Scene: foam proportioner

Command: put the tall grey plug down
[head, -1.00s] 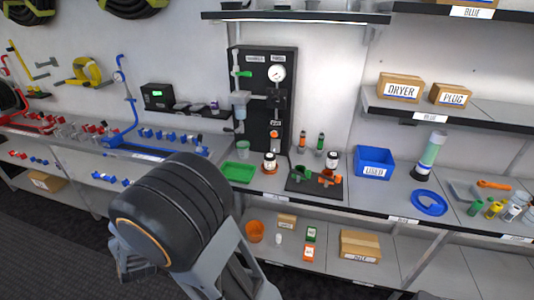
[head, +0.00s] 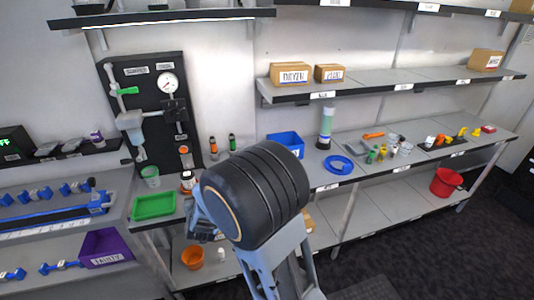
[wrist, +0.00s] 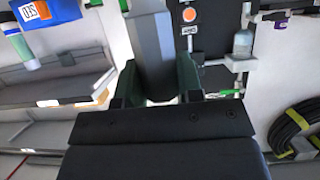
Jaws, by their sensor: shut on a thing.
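The tall grey plug (wrist: 150,45) shows in the wrist view as a dark grey block, upright in the picture. My gripper (wrist: 157,80) is shut on it, with a dark green finger on each side.
The bench carries a green tray (head: 153,206), a blue bin (head: 286,144), a tall cylinder (head: 326,127) and a blue ring (head: 339,165). A black panel with a gauge (head: 152,105) stands behind. A purple bin (head: 103,247) is lower left, a red bucket (head: 446,182) lower right.

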